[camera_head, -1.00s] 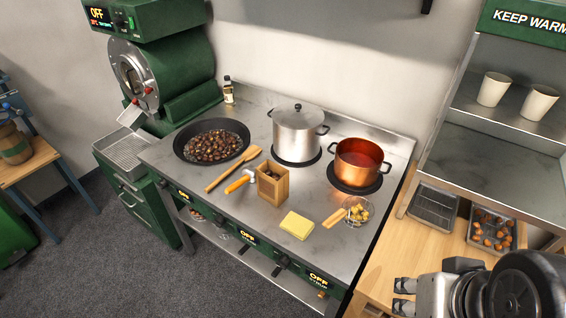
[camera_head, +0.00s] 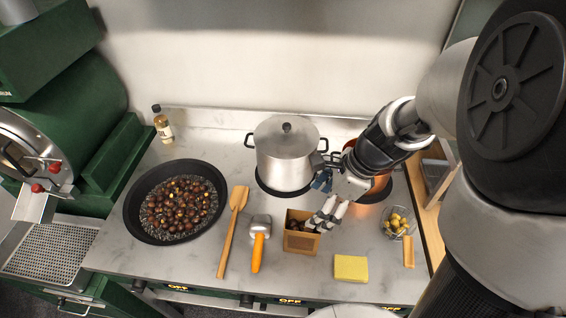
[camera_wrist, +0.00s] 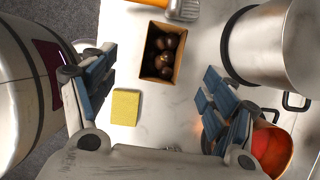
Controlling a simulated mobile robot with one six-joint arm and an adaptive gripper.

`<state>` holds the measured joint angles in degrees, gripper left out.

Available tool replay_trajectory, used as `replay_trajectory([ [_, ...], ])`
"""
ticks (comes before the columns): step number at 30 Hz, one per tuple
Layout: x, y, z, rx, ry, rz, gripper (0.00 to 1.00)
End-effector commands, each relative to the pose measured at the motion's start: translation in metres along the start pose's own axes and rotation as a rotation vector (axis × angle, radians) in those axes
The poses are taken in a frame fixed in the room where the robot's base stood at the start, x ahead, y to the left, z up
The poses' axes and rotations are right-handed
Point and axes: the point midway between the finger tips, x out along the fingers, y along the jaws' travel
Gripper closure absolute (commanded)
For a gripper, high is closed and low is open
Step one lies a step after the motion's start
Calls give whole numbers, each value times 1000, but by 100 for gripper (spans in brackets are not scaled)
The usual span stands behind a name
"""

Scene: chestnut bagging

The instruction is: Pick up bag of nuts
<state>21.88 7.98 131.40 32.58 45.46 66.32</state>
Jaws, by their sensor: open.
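The bag of nuts (camera_head: 297,243) is a small open brown box-shaped bag standing on the marble-look counter, in front of the silver pot. In the wrist view the bag (camera_wrist: 148,71) is seen from above, with several dark chestnuts inside. My gripper (camera_head: 324,197) is open and empty, above and slightly right of the bag. In the wrist view its two fingers (camera_wrist: 155,95) are spread wide, with the bag ahead between them and apart from them. In the head view the fingers partly cover the bag's right side.
A silver lidded pot (camera_head: 284,165) stands behind the bag, and a copper pot (camera_head: 384,188) is partly hidden by my arm. Left are an orange-handled tool (camera_head: 258,250), a wooden spatula (camera_head: 233,230) and a pan of chestnuts (camera_head: 133,217). A yellow sponge (camera_head: 351,268) and a wire skimmer (camera_head: 409,250) lie right.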

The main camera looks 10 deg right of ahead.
Motion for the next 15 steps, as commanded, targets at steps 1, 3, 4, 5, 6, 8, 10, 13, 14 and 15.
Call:
replay_trajectory([
  [1,17,1,-2,-3,0,4,22],
  [3,33,1,-2,-4,1,5,22],
  [4,40,1,-2,-4,1,5,22],
  [5,47,2,-2,-4,0,6,22],
  [6,56,1,-2,-5,1,5,22],
  [8,68,1,-2,-5,1,4,22],
  [10,81,1,-2,-7,1,5,22],
  [13,94,0,-1,-6,1,2,22],
  [14,96,0,-1,-7,1,3,22],
  [15,99,0,-1,-7,1,3,22],
])
